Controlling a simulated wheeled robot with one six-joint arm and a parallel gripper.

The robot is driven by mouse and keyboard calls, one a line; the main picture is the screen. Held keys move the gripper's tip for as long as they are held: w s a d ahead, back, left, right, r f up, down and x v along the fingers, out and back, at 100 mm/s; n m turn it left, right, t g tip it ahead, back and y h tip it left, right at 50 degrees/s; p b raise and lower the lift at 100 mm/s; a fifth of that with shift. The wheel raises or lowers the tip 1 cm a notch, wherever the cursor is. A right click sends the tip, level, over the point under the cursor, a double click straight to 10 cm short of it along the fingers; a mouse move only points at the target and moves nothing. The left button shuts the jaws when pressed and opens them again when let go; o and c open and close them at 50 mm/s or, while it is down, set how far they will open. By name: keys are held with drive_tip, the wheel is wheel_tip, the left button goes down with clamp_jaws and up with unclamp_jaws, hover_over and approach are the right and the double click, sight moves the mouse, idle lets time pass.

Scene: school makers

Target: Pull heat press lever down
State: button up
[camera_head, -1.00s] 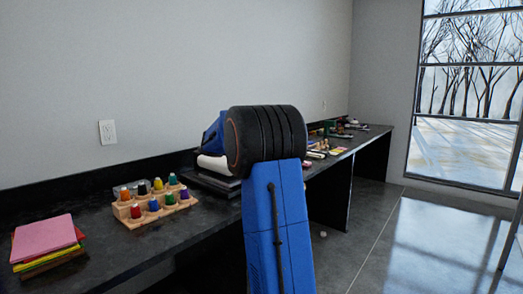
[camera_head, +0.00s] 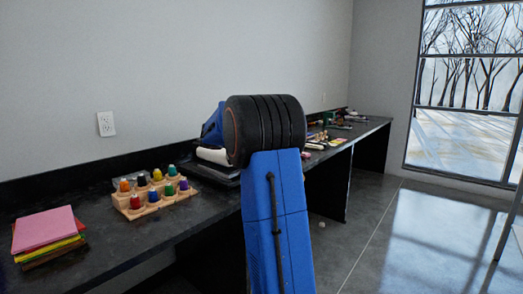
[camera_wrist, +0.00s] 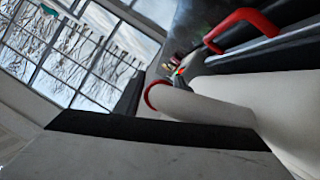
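The heat press is partly in the head view as a low black base (camera_head: 228,178) with a white rounded part (camera_head: 213,156) on it, on the counter behind my arm. My arm hides much of it. In the wrist view, a red handle (camera_wrist: 243,24) arches beside dark and grey bars at the upper right; it looks like the press lever. A white cylinder (camera_wrist: 210,109) with a red ring at its end lies below it, beside a large white surface. My gripper fingers cannot be made out in either view, and no contact with the handle shows.
The black counter (camera_head: 110,223) runs along the wall. A wooden rack (camera_head: 150,205) of colourful bottles and stacked coloured sheets (camera_head: 45,232) lie at left. Several small items lie farther along. The floor (camera_head: 400,255) at right is mostly clear. A window (camera_head: 465,90) stands at the far end.

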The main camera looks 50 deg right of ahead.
drive_tip(key=shift+a, duration=0.1)
drive_tip(key=v, duration=1.7)
drive_tip(key=shift+r, duration=0.15)
drive_tip(key=shift+a, duration=0.1)
drive_tip(key=s+a+f+n+t+y, duration=0.2)
drive_tip(key=s+a+f+n+y, duration=0.2)
drive_tip(key=s+a+f, duration=0.4)
drive_tip(key=s+a+f+n+t+y, duration=0.2)
drive_tip(key=s+a+f+n+y, duration=0.3)
drive_tip(key=s+a, duration=0.9)
drive_tip(key=s+a+f+n+t+y, duration=0.2)
drive_tip(key=s+a+f+n+y, duration=0.2)
drive_tip(key=s+a+f, duration=0.7)
drive_tip(key=s+y, duration=0.1)
drive_tip(key=s, duration=0.2)
drive_tip(key=shift+a+f+n, duration=0.2)
drive_tip(key=shift+f+n, duration=0.2)
drive_tip(key=shift+d, duration=0.15)
